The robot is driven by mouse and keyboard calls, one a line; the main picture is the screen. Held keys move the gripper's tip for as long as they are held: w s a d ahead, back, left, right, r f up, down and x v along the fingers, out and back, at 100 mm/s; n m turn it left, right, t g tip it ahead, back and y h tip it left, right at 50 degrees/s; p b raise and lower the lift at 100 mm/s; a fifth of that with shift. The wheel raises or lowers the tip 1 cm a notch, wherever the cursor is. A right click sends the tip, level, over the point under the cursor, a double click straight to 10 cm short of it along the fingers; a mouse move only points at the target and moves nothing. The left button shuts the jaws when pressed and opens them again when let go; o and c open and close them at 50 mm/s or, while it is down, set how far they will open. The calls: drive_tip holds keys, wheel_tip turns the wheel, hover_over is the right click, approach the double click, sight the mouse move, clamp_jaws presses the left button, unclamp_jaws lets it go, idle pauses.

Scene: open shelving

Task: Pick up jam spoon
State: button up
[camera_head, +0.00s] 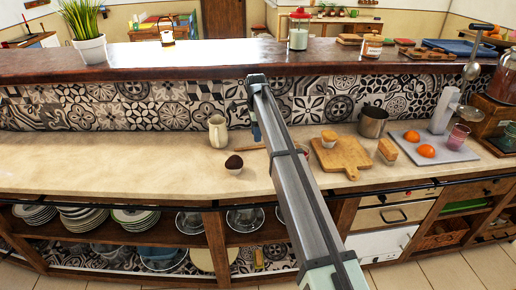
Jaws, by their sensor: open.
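A metal utensil with a round bowl (472,70) shows at the far right, by the end of the raised bar; I cannot tell if it is the jam spoon. A small jar with a label (372,46) stands on the bar to its left. No other spoon is clear. My arm reaches up from the bottom of the picture, and its far end is in front of the tiled wall. My gripper (255,131) hangs below that end, over the back of the lower counter. It is open, small in the picture and partly hidden by my arm. It is apart from the utensil.
The lower counter holds a cream jug (217,132), a dark-topped cup (234,164), a cutting board (342,157), a metal pot (372,122) and a tray with orange items (445,150). The raised bar (150,62) runs behind. The counter's left is clear.

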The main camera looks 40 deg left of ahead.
sight(255, 146)
drive_tip(key=shift+s+a+f, duration=0.1)
drive_tip(key=shift+a+f, duration=0.05)
drive_tip(key=shift+f, duration=2.35)
drive_tip(key=shift+c, duration=0.3)
clamp_jaws()
